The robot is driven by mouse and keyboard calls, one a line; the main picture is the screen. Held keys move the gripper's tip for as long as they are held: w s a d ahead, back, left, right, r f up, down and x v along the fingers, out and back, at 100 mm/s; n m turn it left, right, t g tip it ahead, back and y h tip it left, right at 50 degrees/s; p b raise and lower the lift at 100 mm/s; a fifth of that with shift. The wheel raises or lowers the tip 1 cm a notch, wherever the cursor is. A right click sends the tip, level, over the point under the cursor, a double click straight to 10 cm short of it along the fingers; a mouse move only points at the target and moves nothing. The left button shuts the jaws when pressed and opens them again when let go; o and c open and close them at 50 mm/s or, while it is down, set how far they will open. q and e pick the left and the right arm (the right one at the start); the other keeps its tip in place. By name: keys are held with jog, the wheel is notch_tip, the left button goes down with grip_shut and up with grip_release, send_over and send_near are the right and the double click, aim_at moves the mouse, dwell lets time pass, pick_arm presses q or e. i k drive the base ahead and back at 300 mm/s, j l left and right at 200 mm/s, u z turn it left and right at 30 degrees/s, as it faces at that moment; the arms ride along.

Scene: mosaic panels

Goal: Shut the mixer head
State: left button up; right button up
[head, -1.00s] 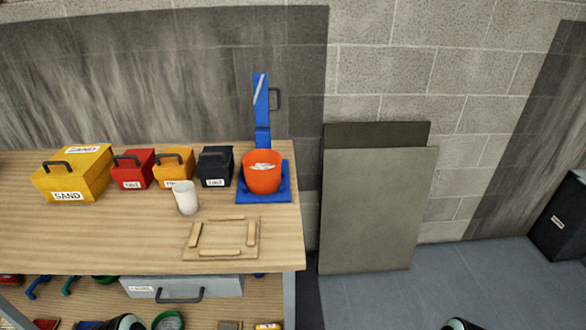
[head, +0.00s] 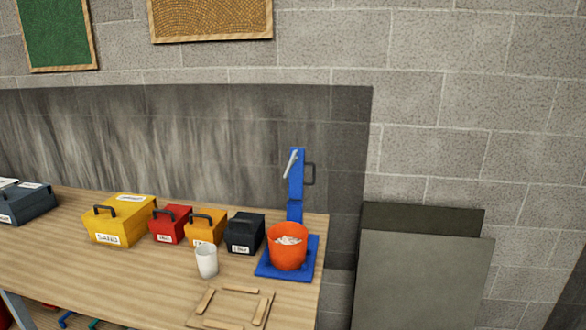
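A blue mixer stands at the right end of the wooden workbench. An orange bucket (head: 287,248) with whitish contents sits on the blue mixer base (head: 265,270), below the raised head. Neither of my grippers is in view.
Grey panels (head: 422,280) lean against the wall at right.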

aim_at(295, 181)
jog(key=l+u, duration=0.25)
jog(key=l, duration=0.25)
jog(key=u, duration=0.85)
jog(key=l+u, duration=0.25)
jog(key=u, duration=0.15)
jog(key=i+l+u, duration=0.1)
jog(key=l+u, duration=0.5)
jog(key=u, duration=0.2)
jog(key=l+u, duration=0.2)
jog(key=l, duration=0.15)
jog(key=k+l+u, duration=0.25)
jog(key=l+u, duration=0.2)
jog(key=l, duration=0.25)
jog(key=k+l+u, duration=0.1)
jog(key=l, duration=0.25)
jog(key=k+l, duration=0.2)
jog(key=k+l+u, duration=0.15)
jog(key=l, duration=0.3)
